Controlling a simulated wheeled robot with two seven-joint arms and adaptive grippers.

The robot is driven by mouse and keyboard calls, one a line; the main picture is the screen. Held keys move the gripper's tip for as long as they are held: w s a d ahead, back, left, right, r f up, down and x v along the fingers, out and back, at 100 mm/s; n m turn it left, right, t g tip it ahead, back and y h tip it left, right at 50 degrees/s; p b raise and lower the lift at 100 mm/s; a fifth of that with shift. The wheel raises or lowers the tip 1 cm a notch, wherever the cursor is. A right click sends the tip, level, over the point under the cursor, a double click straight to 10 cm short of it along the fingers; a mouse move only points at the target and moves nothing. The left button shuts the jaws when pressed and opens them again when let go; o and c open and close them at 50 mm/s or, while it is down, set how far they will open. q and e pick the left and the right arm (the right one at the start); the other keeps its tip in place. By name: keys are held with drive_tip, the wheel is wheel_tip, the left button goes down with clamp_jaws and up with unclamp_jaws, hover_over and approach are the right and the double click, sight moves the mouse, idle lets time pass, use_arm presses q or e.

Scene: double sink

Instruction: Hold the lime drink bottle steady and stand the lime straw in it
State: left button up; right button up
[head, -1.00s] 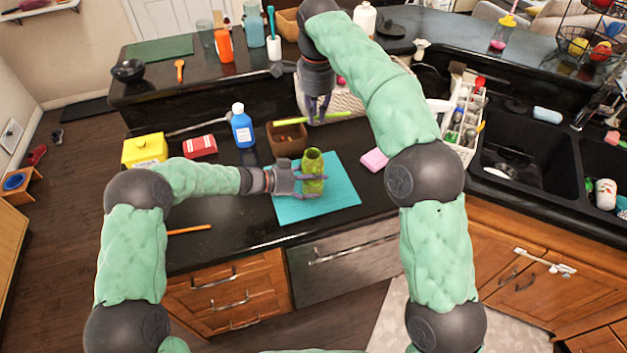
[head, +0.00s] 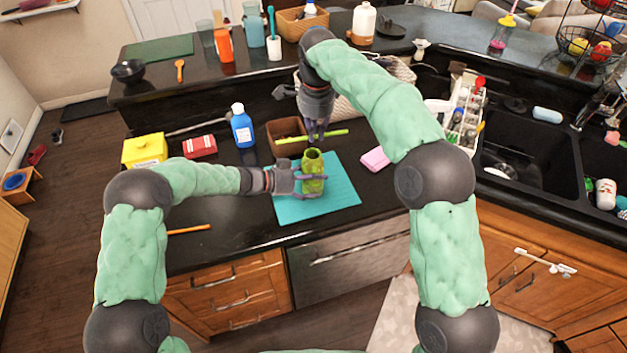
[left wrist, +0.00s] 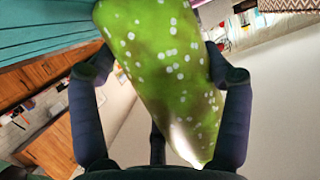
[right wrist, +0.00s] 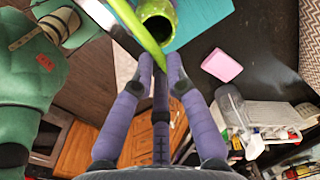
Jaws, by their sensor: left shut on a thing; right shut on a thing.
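The lime drink bottle (head: 313,163) stands upright on the teal mat (head: 338,186), its open mouth facing up. My left gripper (head: 312,180) is shut around its body; in the left wrist view the dotted green bottle (left wrist: 165,75) fills the space between the fingers. My right gripper (head: 316,134) is shut on the lime straw (head: 338,132), just behind and above the bottle. The straw lies nearly level, apart from the mouth in the head view. In the right wrist view the straw (right wrist: 132,24) slants past the bottle's open mouth (right wrist: 156,28).
A brown box (head: 284,130) sits behind the bottle, a pink sponge (head: 375,159) to its right. A blue bottle (head: 242,128), a red packet (head: 200,146) and a yellow box (head: 144,150) stand left. The sink (head: 525,150) is at the right.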

drive_tip(key=shift+f, duration=1.15)
drive_tip(key=o, duration=0.8)
drive_tip(key=r, duration=1.2)
drive_tip(key=shift+s, duration=0.4)
drive_tip(key=shift+o, duration=0.2)
